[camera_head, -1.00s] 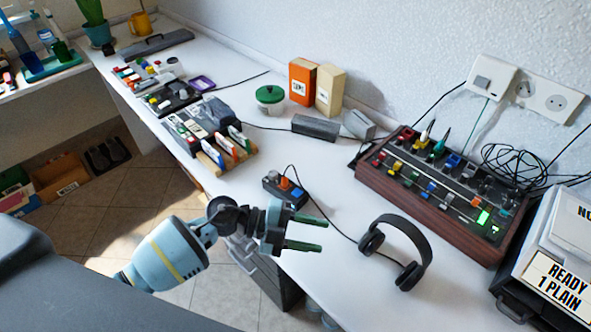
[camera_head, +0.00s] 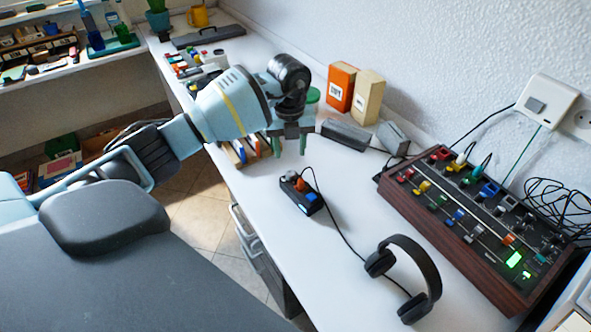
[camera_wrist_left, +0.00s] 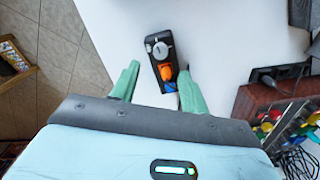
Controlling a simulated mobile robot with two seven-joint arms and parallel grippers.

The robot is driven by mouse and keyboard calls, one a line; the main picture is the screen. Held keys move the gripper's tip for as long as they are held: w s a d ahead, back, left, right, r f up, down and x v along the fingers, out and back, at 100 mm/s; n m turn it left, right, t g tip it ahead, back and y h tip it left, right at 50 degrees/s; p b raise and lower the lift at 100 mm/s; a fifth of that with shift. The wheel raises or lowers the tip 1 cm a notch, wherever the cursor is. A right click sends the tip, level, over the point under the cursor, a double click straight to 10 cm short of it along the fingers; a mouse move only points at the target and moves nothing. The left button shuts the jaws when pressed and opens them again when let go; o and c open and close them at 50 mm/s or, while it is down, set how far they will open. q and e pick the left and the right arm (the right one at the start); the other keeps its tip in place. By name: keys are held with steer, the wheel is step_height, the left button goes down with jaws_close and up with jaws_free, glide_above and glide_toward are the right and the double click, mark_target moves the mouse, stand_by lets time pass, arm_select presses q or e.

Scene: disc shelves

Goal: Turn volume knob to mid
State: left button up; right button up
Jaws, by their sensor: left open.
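A small black box with knobs (camera_head: 301,195) lies on the white desk, with a cable running from it. It carries an orange knob (camera_head: 299,184), a blue button and a grey dial. In the left wrist view the grey dial (camera_wrist_left: 160,50) is at the far end of the box, with the orange knob (camera_wrist_left: 167,72) nearer. Which control is the volume knob, I cannot tell. My left gripper (camera_head: 289,152) points down above the desk, behind the box in the head view. Its green fingers (camera_wrist_left: 158,85) are apart and empty. My right gripper is not in view.
Black headphones (camera_head: 405,275) lie on the desk in front. A wood-sided mixer (camera_head: 465,220) stands at the right. Orange (camera_head: 341,87) and cream (camera_head: 368,97) boxes stand by the wall. The desk between the small box and mixer is mostly clear.

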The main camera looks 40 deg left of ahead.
mark_target(290, 173)
arm_select(q)
steer(key=shift+f, duration=3.9)
steer(key=shift+c, duration=0.4)
jaws_close()
